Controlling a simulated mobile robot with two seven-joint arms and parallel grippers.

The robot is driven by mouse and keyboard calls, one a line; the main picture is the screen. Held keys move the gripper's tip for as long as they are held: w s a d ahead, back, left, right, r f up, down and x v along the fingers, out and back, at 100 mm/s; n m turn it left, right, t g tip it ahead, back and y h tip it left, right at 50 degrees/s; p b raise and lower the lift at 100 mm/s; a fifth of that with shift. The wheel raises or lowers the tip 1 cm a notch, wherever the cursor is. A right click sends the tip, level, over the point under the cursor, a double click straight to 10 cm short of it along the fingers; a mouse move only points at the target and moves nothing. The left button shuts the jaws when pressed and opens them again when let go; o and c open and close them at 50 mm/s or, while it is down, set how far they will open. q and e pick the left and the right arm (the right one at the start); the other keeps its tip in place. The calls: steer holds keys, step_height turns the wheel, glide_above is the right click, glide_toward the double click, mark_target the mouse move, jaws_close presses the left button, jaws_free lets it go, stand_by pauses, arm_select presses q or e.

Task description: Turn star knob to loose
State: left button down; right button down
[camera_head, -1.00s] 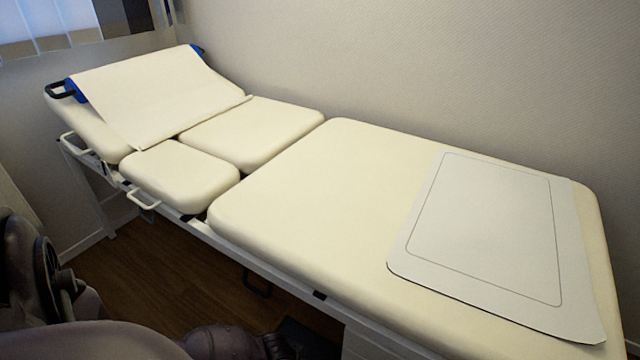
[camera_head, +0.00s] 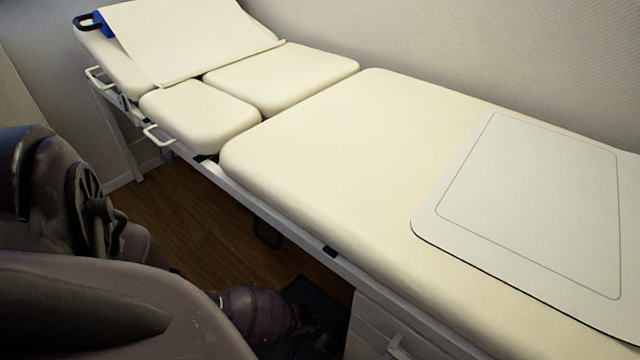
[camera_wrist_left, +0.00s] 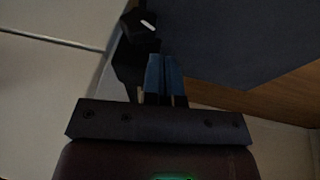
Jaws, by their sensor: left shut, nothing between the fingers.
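No star knob can be made out for certain in either view. In the left wrist view a black part (camera_wrist_left: 139,24) with a bright spot lies just beyond my left gripper (camera_wrist_left: 163,62). Its shape is too dark to name, and I cannot tell whether the fingers touch it. The blue fingers are shut together, with nothing seen between them. In the head view my left arm reaches low beside the couch (camera_head: 310,150), and its gripper is lost in shadow there. My right gripper is not in view.
The padded couch has a raised headrest with a paper sheet (camera_head: 190,40) and a grey mat (camera_head: 530,205) on top. Pale side handles (camera_head: 158,134) and a black loop (camera_head: 267,235) sit along its near edge. Wooden floor (camera_head: 215,215) shows between the couch and my arm.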

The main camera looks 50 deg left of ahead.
mark_target(333, 345)
arm_select(q)
steer(key=shift+d+f+b, duration=0.3)
steer(key=shift+d+f, duration=0.05)
steer(key=shift+f, duration=0.55)
steer(key=shift+w+d+f, duration=0.1)
steer(key=shift+w+d, duration=0.05)
steer(key=shift+w, duration=0.05)
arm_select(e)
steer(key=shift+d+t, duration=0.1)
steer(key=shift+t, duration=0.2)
arm_select(q)
steer(key=shift+s+f, duration=0.1)
steer(key=shift+f, duration=0.1)
steer(key=shift+f+b, duration=0.3)
steer(key=shift+f, duration=0.05)
steer(key=shift+s+a+f, duration=0.1)
steer(key=shift+a+f, duration=0.1)
steer(key=shift+a, duration=0.1)
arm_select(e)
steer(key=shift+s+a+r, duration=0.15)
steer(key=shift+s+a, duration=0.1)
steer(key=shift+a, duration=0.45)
